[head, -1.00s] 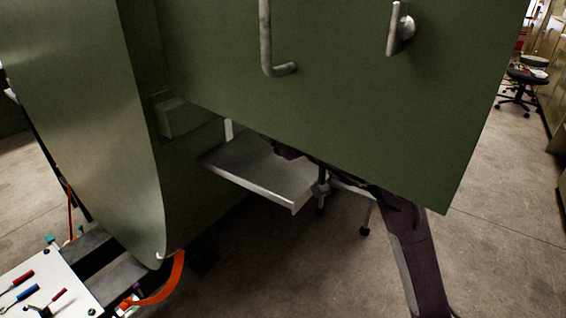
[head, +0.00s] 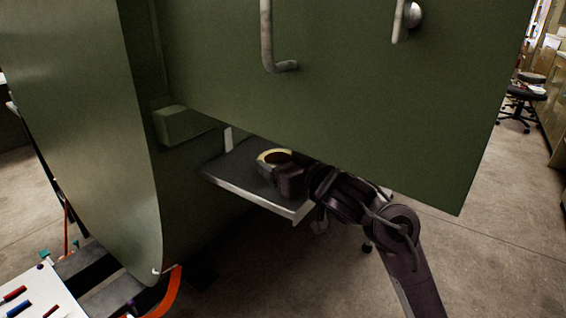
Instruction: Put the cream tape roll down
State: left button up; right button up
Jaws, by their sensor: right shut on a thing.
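The cream tape roll (head: 268,155) shows as a pale ring with a dark middle, over the grey metal tray (head: 225,183) under the green panel. My right gripper (head: 280,172) reaches in from the right and is shut on the roll. Its fingertips are mostly hidden by the gripper's dark body and the roll. I cannot tell whether the roll touches the tray surface. My left gripper is not in view.
A large green panel (head: 330,100) with metal handles (head: 280,66) hangs just above my right arm. A curved green skin (head: 85,130) stands at the left. A white board with tools (head: 35,300) lies at bottom left.

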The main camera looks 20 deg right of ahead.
jog(key=shift+f, duration=0.1)
jog(key=o, duration=1)
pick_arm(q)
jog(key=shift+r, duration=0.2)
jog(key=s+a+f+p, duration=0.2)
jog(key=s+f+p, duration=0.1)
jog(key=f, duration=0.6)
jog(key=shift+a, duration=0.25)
pick_arm(e)
jog(key=v, duration=1.2)
